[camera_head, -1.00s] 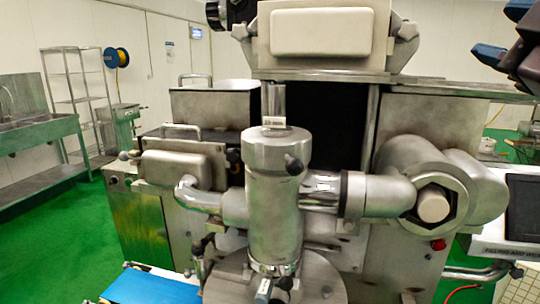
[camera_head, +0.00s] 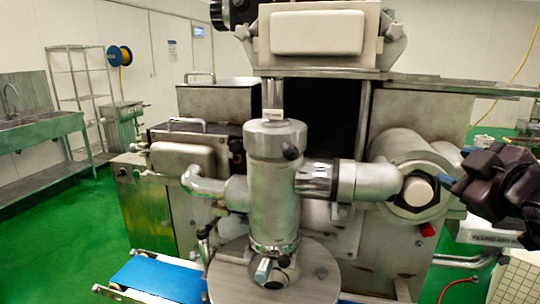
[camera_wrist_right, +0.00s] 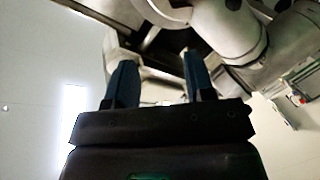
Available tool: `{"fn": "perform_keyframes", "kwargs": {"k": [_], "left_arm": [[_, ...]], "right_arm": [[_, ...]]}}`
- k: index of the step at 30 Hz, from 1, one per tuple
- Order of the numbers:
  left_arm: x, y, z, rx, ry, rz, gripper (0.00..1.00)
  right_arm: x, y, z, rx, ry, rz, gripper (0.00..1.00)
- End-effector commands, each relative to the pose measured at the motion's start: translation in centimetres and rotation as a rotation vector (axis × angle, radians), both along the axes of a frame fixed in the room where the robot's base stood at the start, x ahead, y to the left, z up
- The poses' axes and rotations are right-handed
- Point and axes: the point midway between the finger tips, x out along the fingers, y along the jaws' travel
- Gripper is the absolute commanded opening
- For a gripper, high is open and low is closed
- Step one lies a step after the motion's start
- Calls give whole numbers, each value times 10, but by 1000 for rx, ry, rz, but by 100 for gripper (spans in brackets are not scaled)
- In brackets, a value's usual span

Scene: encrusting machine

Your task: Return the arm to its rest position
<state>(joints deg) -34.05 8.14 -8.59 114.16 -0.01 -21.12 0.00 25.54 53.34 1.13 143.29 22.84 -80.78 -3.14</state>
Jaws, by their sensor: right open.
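My right gripper (camera_head: 456,167) is at the right side of the head view, dark with blue fingers pointing left. It appears in front of the right end of the encrusting machine's (camera_head: 275,190) horizontal pipe, near the round hex-shaped end fitting (camera_head: 418,190). I cannot tell whether it touches the fitting. In the right wrist view the two blue fingers (camera_wrist_right: 157,57) stand apart with nothing between them. Metal machine parts (camera_wrist_right: 225,30) show beyond them, at the top. My left gripper is not in view.
A blue conveyor belt (camera_head: 155,278) lies at the lower left. A steel sink (camera_head: 40,130) and a wire rack (camera_head: 80,100) stand at the far left. Green floor (camera_head: 60,230) is free at the left. A red hose (camera_head: 462,284) runs at the lower right.

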Motion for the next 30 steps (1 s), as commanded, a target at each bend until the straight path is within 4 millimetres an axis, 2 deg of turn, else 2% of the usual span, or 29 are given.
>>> {"fn": "perform_keyframes", "kwargs": {"k": [1, 8, 12, 14, 18, 24, 30], "left_arm": [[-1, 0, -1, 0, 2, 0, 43], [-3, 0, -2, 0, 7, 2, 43], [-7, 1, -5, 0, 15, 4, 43], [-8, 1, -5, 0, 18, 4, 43], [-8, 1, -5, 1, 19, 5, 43], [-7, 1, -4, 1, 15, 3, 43], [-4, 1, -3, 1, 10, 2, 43]], "right_arm": [[-1, -2, -31, 35, 61, -16, 49], [-23, -8, -147, 166, 287, -109, 49], [-50, -8, -212, 245, 422, -180, 49], [-65, -8, -238, 279, 479, -213, 49], [-104, -4, -295, 354, 613, -297, 49], [-168, 6, -358, 451, 786, -428, 49], [-218, 16, -393, 516, 904, -531, 49]]}}
